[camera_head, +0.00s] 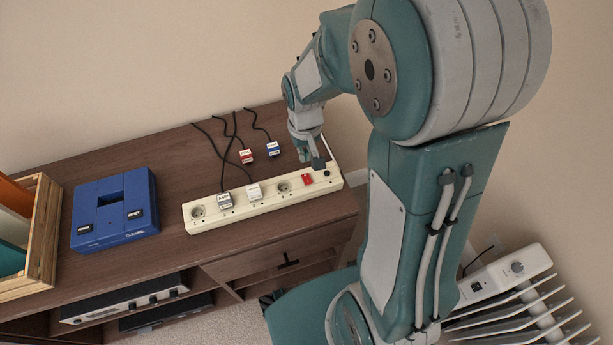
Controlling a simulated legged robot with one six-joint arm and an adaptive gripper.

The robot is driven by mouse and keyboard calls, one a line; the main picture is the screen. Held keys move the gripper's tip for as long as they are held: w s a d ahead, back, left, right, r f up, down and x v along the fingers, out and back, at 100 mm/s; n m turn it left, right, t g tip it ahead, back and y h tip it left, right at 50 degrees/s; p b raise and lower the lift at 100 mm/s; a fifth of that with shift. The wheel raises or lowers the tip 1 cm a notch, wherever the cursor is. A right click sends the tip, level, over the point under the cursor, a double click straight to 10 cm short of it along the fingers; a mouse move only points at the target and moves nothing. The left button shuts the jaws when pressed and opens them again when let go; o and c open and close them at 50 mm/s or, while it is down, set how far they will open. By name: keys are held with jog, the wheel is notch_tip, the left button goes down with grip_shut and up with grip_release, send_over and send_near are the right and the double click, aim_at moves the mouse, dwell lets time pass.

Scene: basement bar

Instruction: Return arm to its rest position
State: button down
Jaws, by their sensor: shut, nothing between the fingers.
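My arm, teal and grey, fills the right half of the head view, bent with its wrist reaching down toward the wooden cabinet. My gripper (313,158) is shut and empty. In the picture it sits just above the right end of a cream power strip (240,204), near the red switch. I cannot tell whether the fingertips touch the strip. Two plugs, one grey (225,200) and one white (254,192), sit in the strip. A red-and-white plug (246,156) and a blue-and-white plug (273,149) lie loose behind it on their black cords.
The brown cabinet top (170,225) holds a blue console (114,212) and a wooden crate (45,240) at left. A silver-fronted device (125,298) is on the shelf below. A white radiator (535,318) stands at lower right. The beige wall (150,60) is close behind.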

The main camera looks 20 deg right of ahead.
jog(key=shift+r, duration=0.2)
dwell(0.4)
jog(key=s+r+t, duration=0.5)
jog(key=s+r, duration=0.9)
jog(key=r, duration=0.4)
jog(key=shift+r+t, duration=0.25)
jog(key=shift+t, duration=0.05)
